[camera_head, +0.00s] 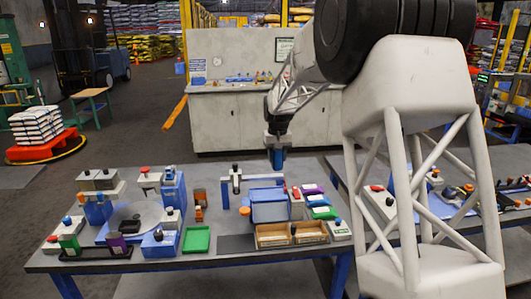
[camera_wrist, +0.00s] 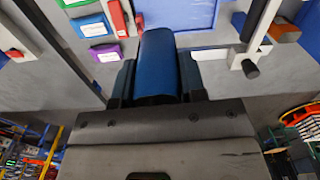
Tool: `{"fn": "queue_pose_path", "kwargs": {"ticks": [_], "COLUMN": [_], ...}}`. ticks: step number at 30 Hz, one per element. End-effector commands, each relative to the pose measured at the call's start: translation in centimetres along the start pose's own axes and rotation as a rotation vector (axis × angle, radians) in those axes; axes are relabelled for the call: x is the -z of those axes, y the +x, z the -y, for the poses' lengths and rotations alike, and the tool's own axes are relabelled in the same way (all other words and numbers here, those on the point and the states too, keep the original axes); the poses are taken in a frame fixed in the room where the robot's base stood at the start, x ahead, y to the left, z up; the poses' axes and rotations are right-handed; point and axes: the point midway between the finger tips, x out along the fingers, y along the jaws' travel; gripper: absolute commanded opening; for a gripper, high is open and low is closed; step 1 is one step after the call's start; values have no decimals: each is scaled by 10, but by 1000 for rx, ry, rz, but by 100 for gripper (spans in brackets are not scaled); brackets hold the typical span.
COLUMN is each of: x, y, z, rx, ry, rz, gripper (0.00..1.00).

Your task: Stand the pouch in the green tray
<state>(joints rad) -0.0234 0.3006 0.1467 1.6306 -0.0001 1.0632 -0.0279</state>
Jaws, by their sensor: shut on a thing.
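A blue pouch (camera_wrist: 160,62) is between the fingers of my gripper (camera_wrist: 158,85) in the wrist view. My gripper (camera_head: 277,146) is shut on it. In the head view the pouch (camera_head: 277,160) hangs below the fingers, in the air above the back edge of the table, about upright. The green tray (camera_head: 196,240) lies on the front middle of the table, to the left of and nearer than my gripper. It looks empty. The tray cannot be made out in the wrist view.
A grey stand (camera_head: 236,180) and a blue bin (camera_head: 269,212) are between my gripper and the tray.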

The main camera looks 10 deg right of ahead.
Motion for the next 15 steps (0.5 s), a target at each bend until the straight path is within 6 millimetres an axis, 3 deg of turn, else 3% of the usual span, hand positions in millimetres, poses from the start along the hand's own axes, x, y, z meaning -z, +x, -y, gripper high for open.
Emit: {"fn": "queue_pose_path", "kwargs": {"ticks": [7,15], "x": [-9,-10], "y": [7,7], "z": [-22,8], "rx": [0,0], "ry": [56,-57], "rz": [1,8], "gripper": [13,13]}}
